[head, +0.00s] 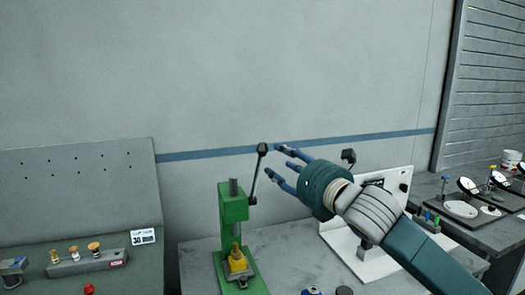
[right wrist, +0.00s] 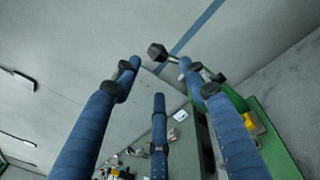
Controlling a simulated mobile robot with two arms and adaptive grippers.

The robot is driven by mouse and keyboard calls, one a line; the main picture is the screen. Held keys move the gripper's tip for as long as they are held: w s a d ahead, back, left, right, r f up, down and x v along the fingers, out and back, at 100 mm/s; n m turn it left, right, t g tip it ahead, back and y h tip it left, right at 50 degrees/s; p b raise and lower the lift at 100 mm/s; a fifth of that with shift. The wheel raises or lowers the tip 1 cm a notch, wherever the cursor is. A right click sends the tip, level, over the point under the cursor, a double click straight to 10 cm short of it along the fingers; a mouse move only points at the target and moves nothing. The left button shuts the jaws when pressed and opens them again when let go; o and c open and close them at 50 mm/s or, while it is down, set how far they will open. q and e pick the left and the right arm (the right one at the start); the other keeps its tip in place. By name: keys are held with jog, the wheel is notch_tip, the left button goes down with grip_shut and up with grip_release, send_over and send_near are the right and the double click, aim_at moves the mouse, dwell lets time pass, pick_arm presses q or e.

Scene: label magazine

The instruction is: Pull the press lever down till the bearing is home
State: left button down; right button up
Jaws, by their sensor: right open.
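The green press (head: 234,208) stands on the grey table in the head view, with a yellow part (head: 237,260) low at its front. Whether a bearing sits in it is too small to tell. The press lever (head: 256,178) points up, leaning slightly right, with a black knob on top. My right gripper (head: 276,160) is open, just right of the knob, its blue fingers pointing left towards it. In the right wrist view, the knob (right wrist: 157,53) shows between the spread upper fingertips; contact cannot be told. The green press (right wrist: 272,135) is partly behind a finger. My left gripper is not in view.
A white panelled stand (head: 385,205) is behind my right arm. A left bench carries a grey block (head: 88,264) with several brass-coloured pieces and a pegboard (head: 75,190). Dial instruments (head: 468,186) stand on the right bench. Open air lies above the press.

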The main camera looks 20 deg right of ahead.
aim_at(265, 151)
jog(key=w+p, duration=0.1)
jog(key=w, duration=0.2)
jog(key=w+a+p, duration=0.1)
jog(key=w, duration=0.2)
jog(key=w+a+p, duration=0.1)
jog(key=w+p, duration=0.1)
jog(key=w, duration=0.1)
jog(key=shift+w+r, duration=0.3)
jog(key=shift+w, duration=0.1)
jog(key=shift+w+f, duration=0.15)
jog(key=shift+w, duration=0.3)
jog(key=shift+f, duration=0.1)
grip_shut()
